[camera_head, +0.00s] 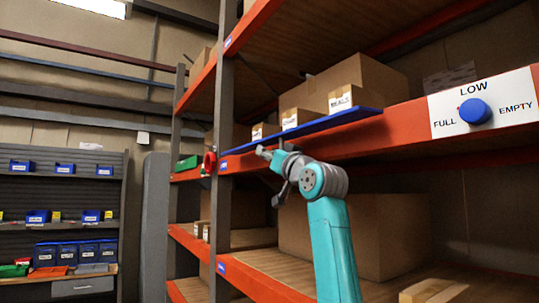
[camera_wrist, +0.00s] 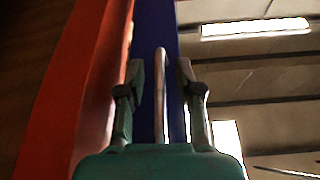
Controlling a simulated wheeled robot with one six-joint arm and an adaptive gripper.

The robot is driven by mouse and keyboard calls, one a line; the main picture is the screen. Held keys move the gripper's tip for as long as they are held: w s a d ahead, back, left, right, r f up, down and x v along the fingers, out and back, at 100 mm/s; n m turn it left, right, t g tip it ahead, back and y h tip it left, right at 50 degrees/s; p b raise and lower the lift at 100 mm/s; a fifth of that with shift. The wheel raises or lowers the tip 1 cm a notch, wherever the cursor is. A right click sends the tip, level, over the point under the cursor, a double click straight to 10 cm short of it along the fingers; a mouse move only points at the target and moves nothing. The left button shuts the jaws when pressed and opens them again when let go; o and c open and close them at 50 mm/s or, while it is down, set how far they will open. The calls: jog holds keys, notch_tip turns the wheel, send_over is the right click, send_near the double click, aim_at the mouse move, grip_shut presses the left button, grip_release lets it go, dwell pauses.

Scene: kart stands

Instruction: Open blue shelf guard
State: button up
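The blue shelf guard (camera_head: 318,125) is a long thin blue board along the front of the orange shelf beam, below several cardboard boxes. It also shows in the wrist view as a dark blue strip (camera_wrist: 154,22) beside the orange beam. My gripper (camera_head: 268,154) is just below and in front of the guard's left half. In the wrist view my gripper (camera_wrist: 160,78) has its two fingers apart, with a pale grey rod (camera_wrist: 160,95) between them. There is a gap on each side of the rod. I cannot tell whether the fingers touch the guard.
The orange beam (camera_head: 400,122) carries a white panel with a blue knob (camera_head: 475,111), marked LOW, FULL and EMPTY. A grey upright (camera_head: 221,110) and a red round part (camera_head: 209,161) stand left of the guard. A rack with blue bins (camera_head: 62,215) is farther left.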

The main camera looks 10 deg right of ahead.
grip_shut()
jog(key=shift+s+a+r+m+h, duration=0.15)
jog(key=shift+m+h, duration=0.1)
jog(key=shift+m, duration=0.3)
jog(key=shift+w+a+r+m+h, duration=0.15)
jog(key=shift+m+h, duration=0.15)
jog(key=shift+m, duration=0.2)
jog(key=shift+s+r+m+h, duration=0.15)
jog(key=shift+m+h, duration=0.1)
jog(key=shift+m, duration=0.3)
grip_release()
